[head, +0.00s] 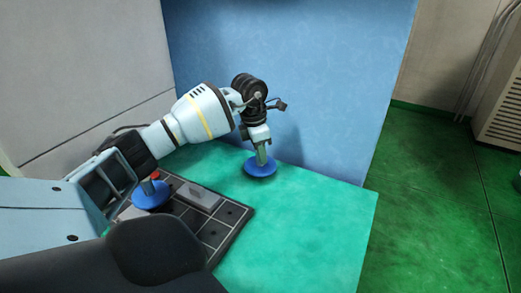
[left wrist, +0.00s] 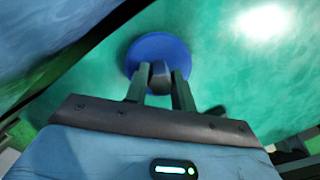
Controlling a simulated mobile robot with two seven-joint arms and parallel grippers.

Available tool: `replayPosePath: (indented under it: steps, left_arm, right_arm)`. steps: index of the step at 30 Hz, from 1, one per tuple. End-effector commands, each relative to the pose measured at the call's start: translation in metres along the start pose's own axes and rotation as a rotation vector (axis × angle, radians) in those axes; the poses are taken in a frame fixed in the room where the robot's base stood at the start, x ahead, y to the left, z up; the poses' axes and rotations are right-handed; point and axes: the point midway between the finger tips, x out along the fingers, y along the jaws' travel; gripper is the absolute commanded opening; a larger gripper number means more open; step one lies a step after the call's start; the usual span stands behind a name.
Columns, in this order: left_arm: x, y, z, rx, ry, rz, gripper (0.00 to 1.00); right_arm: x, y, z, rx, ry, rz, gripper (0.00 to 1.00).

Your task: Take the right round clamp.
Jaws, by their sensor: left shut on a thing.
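In the left wrist view the two fingers (left wrist: 160,88) pinch the dark knob in the middle of the blue disc (left wrist: 157,48). I cannot tell whether the disc touches the table. A second blue round clamp (head: 151,197) is at the left, by the dark tray, partly hidden by my left arm. My right gripper is not in view.
The dark compartment tray (head: 228,222) holds a grey block (head: 199,195) and lies at the left of the green tabletop (head: 312,225). A blue wall panel (head: 300,75) rises behind the table. The tabletop right of the tray is clear.

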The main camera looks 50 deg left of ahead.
Motion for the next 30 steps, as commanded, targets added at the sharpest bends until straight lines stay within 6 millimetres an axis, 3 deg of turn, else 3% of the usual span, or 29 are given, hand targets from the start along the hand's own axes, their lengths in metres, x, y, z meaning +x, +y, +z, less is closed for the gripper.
replayPosePath:
  steps: [11,20,30]
  left_arm:
    - [-0.004,0.001,0.001,0.000,-0.005,0.002,0.00]
    - [-0.040,0.001,0.007,0.001,-0.008,0.003,0.00]
    - [-0.043,-0.047,-0.017,0.004,0.000,0.003,0.00]
  right_arm:
    - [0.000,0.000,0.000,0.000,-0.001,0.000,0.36]
    - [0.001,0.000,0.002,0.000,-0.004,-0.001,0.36]
    - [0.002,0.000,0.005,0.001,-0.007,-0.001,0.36]
